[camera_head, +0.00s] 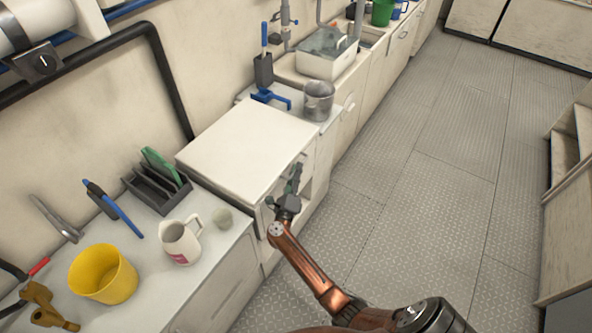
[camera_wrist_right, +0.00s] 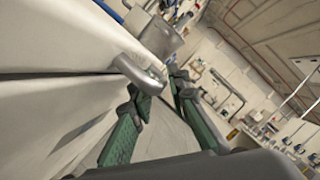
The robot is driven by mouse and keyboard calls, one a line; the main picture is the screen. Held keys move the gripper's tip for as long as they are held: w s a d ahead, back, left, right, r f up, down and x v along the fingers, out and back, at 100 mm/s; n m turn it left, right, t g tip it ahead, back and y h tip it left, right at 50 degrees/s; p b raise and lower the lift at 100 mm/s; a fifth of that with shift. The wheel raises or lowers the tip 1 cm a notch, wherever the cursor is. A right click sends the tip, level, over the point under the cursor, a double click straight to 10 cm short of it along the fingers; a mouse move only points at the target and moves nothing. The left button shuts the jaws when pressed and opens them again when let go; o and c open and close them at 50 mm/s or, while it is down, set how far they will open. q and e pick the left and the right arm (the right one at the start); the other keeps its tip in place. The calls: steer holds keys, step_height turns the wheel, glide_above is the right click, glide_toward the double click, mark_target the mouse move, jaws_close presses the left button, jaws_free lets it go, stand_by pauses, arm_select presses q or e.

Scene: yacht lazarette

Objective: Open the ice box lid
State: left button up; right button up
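The ice box lid (camera_head: 245,150) is a broad white slab, lying flat and shut on the white counter unit. In the right wrist view, the lid's pale side (camera_wrist_right: 60,45) fills the left, with a dark seam below it. A rounded grey handle (camera_wrist_right: 140,74) sticks out there, just ahead of my left-hand fingertip; I cannot tell whether they touch. My right gripper (camera_head: 291,192) is at the front edge of the lid. My left gripper is not in view.
A metal pot (camera_head: 318,101) stands beyond the lid. The grey floor (camera_head: 425,180) on the right is clear.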

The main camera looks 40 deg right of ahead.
steer(key=shift+w+d, duration=0.15)
steer(key=shift+d, duration=0.05)
jaws_close()
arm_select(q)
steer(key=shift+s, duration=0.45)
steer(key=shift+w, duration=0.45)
